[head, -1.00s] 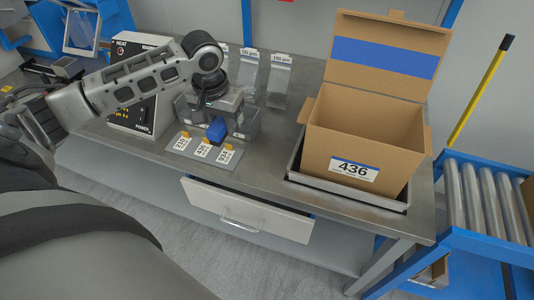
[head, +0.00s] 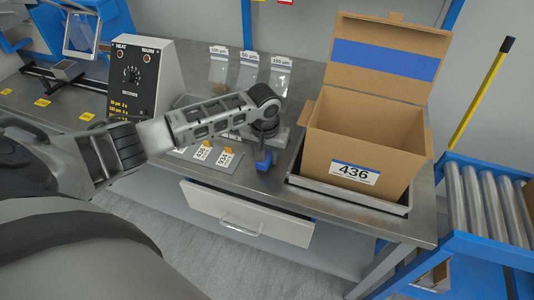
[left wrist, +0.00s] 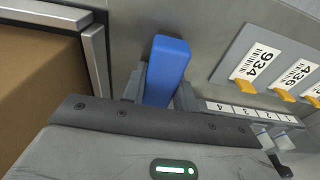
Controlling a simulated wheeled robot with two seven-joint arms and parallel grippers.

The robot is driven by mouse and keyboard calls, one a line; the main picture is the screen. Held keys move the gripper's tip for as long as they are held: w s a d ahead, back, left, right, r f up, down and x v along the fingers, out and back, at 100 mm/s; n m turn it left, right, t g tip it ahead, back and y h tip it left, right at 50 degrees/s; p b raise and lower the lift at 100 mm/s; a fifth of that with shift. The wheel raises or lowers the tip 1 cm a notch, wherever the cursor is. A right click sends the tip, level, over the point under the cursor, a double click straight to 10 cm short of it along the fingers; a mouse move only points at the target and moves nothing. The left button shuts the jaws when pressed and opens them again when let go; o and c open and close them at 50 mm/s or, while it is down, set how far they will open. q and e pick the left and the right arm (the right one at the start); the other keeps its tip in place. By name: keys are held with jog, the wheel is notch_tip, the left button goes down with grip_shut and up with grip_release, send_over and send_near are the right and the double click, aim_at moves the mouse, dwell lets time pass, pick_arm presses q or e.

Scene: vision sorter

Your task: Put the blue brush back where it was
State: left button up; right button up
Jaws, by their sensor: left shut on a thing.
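A blue block-shaped thing, which looks like the blue brush (left wrist: 167,68), is between the fingers of my left gripper (left wrist: 158,92) in the left wrist view. It also shows in the head view (head: 264,160), below the gripper at the end of my left arm, over the bench between the label plate and the box tray. My left gripper is shut on it. Whether the brush touches the bench I cannot tell. My left arm hides part of the bench behind it. My right gripper is in neither view.
An open cardboard box (head: 380,140) labelled 436 stands in a metal tray (head: 345,204) to the right. A plate with numbered tags (head: 222,157) lies left of the gripper. A heat box (head: 145,80) and several clear bags (head: 248,72) stand farther back. A drawer (head: 245,212) stands partly open below.

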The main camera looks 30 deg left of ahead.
pick_arm(q)
jog(key=o, duration=0.9)
jog(key=shift+f, duration=0.1)
jog(key=shift+o, duration=0.2)
notch_tip(320, 180, up, 12)
jog(key=s+p, duration=0.1)
jog(key=shift+s+d, duration=0.2)
